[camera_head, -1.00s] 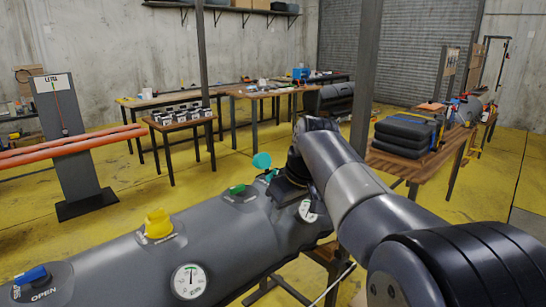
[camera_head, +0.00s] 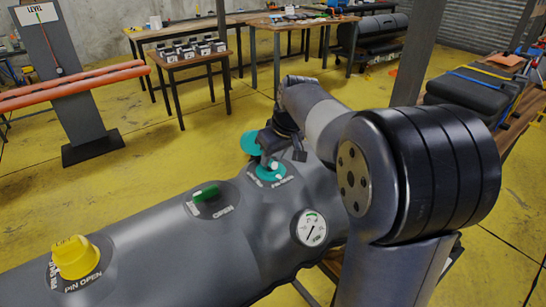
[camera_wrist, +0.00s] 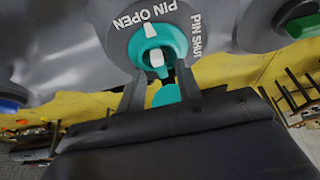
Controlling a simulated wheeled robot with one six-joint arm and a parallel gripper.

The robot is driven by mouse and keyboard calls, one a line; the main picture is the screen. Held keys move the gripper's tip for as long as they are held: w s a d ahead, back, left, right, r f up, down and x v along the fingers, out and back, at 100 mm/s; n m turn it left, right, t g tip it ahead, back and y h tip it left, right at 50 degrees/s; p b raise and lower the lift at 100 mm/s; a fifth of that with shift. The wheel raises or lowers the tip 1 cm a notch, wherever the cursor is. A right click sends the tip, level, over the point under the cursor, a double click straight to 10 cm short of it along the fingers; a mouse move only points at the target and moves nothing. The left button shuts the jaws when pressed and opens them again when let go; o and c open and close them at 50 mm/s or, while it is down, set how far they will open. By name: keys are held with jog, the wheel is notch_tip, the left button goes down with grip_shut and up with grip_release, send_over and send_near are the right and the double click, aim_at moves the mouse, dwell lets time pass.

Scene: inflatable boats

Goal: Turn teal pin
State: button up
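The teal pin (camera_head: 268,164) sits on a dark round plate on the grey inflatable tube (camera_head: 150,235). In the wrist view the teal pin (camera_wrist: 157,58) has a white pointer mark, with "PIN OPEN" printed at upper left and "PIN SHUT" at right. A teal round cap (camera_head: 250,142) stands beside it, and part of it shows low between the fingers in the wrist view. My gripper (camera_wrist: 159,72) is open, its two fingers on either side of the pin's near end. Gaps seem to show beside the pin; contact cannot be told. My gripper partly hides the pin in the head view.
On the same tube are a green valve handle (camera_head: 206,193), a yellow pin (camera_head: 76,258) and a pressure gauge (camera_head: 311,228). Tables stand behind, and a dark folded stack (camera_head: 465,92) is at right.

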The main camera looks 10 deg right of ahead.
jog(key=shift+w+a+f, duration=0.1)
jog(key=shift+f, duration=0.35)
grip_shut()
